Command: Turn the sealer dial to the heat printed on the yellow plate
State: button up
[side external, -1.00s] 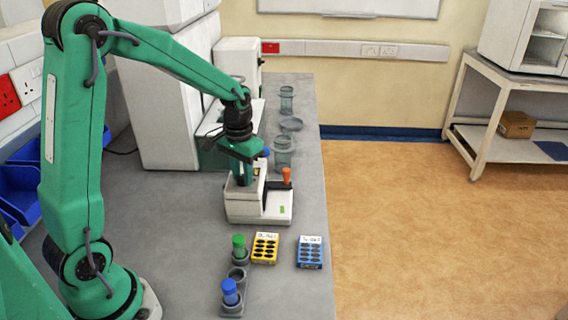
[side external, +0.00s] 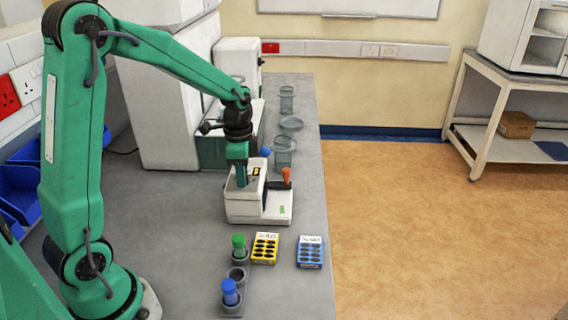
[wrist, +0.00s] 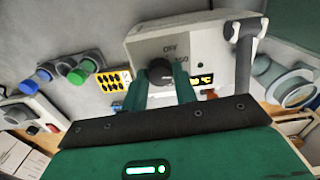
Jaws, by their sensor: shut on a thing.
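The white sealer (side external: 243,210) stands on the bench in the side view. Its white panel (wrist: 205,45) fills the upper middle of the wrist view. The dark round dial (wrist: 160,70) sits on that panel, with partly hidden lettering around it. My gripper (wrist: 160,82) is shut on the dial, one green finger on each side; in the side view my gripper (side external: 240,182) reaches down onto the sealer. A small display with yellow characters (wrist: 201,80) is partly covered, its number unclear. The yellow plate (side external: 264,250) has dark holes and a white label too small to read.
A blue plate (side external: 310,254) lies right of the yellow one. Clear jars (side external: 284,152) stand behind the sealer.

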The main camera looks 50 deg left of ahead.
jog(key=shift+m, duration=1.4)
jog(key=shift+r, duration=0.1)
jog(key=o, duration=1)
jog(key=shift+r, duration=3.85)
jog(key=shift+r, duration=0.1)
